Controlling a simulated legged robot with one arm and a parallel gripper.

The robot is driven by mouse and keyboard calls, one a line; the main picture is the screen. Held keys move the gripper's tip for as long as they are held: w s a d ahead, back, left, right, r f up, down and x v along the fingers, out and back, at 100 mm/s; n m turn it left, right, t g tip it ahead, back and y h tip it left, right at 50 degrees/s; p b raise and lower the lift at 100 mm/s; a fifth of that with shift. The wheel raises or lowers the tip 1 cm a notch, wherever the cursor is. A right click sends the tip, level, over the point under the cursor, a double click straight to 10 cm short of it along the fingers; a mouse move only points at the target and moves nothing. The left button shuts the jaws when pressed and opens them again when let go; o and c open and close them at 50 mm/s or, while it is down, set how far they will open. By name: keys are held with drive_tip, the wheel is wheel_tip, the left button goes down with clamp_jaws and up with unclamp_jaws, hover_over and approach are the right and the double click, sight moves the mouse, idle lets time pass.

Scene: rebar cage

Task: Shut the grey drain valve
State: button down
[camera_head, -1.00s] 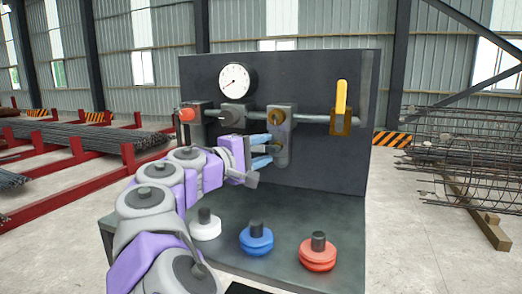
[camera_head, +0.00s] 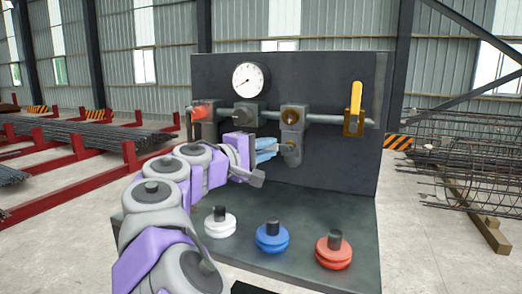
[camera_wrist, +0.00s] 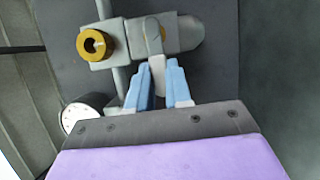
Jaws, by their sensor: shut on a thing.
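The grey drain valve (camera_head: 291,153) hangs below the grey block with the brass port (camera_head: 291,117) on the dark panel. In the wrist view, its body (camera_wrist: 180,33) and its pale grey lever (camera_wrist: 157,68) show ahead of my fingers. My gripper (camera_head: 272,150) comes in from the left at the valve. In the wrist view, its blue fingers (camera_wrist: 160,82) lie on either side of the lever and are shut on it. In the head view the fingers hide much of the lever, so its exact angle is hard to tell.
A pipe carries a red valve (camera_head: 200,112) at left and a yellow-handled valve (camera_head: 355,105) at right. A gauge (camera_head: 248,79) sits above. White (camera_head: 220,223), blue (camera_head: 272,237) and red (camera_head: 333,250) knobbed discs stand on the bench below my arm.

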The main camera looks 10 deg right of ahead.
drive_tip(key=shift+d, duration=0.15)
drive_tip(key=c, duration=1.4)
unclamp_jaws()
drive_tip(key=shift+f+g, duration=0.1)
drive_tip(key=shift+g, duration=0.2)
drive_tip(key=shift+c, duration=0.2)
drive_tip(key=o, duration=0.4)
drive_tip(key=shift+w+d, duration=0.1)
drive_tip(key=shift+d, duration=0.35)
drive_tip(key=shift+a, duration=0.35)
drive_tip(key=v, duration=1.7)
drive_tip(key=shift+s+b, duration=0.25)
drive_tip(key=shift+b, duration=0.1)
drive_tip(key=shift+d, duration=0.2)
